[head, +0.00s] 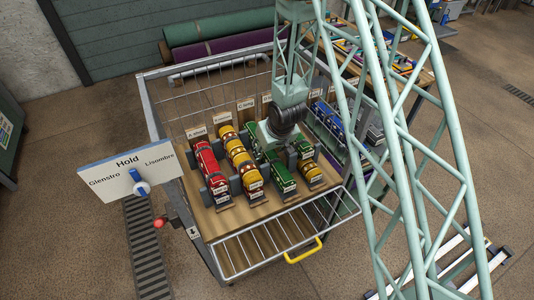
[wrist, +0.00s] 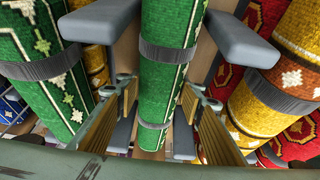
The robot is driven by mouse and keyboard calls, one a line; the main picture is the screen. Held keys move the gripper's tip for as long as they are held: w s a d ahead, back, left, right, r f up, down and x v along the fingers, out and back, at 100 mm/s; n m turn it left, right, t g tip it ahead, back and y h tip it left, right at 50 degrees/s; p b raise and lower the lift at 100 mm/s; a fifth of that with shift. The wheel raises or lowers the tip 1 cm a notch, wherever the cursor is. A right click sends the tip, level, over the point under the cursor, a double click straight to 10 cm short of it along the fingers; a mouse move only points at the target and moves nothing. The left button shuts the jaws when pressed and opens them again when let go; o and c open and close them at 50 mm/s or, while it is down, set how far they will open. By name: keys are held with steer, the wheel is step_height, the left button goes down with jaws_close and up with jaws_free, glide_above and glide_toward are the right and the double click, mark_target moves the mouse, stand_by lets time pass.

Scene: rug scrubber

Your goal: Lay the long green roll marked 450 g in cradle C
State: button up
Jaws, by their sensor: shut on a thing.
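A long green roll (head: 283,178) lies in the column behind the label reading C long (head: 245,104). Its middle is hidden by my gripper in the head view. In the wrist view the green roll (wrist: 161,78), with two grey straps, runs between the jaws of my gripper (wrist: 158,100), which is shut on it. Grey cradle arms (wrist: 235,38) stand on both sides of it. The roll lines up with cradle C; I cannot tell whether it rests fully on it. The 450 g mark is not legible.
Red rolls (head: 209,166) and yellow rolls (head: 240,158) lie to the left. Another green roll (head: 304,149) and a small yellow roll (head: 312,171) lie close on the right. A wire front (head: 270,245) with a yellow handle (head: 304,252) and a Hold sign (head: 131,174) are nearer.

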steer(key=shift+f+b, duration=0.4)
steer(key=shift+f, duration=0.1)
stand_by(0.3)
steer(key=o, duration=1.2)
steer(key=shift+c, duration=0.2)
steer(key=shift+s+r, duration=0.1)
steer(key=shift+r, duration=0.05)
steer(key=shift+v, duration=5.85)
step_height(320, 180, up, 13)
steer(key=p, duration=1.2)
steer(key=shift+p, duration=0.35)
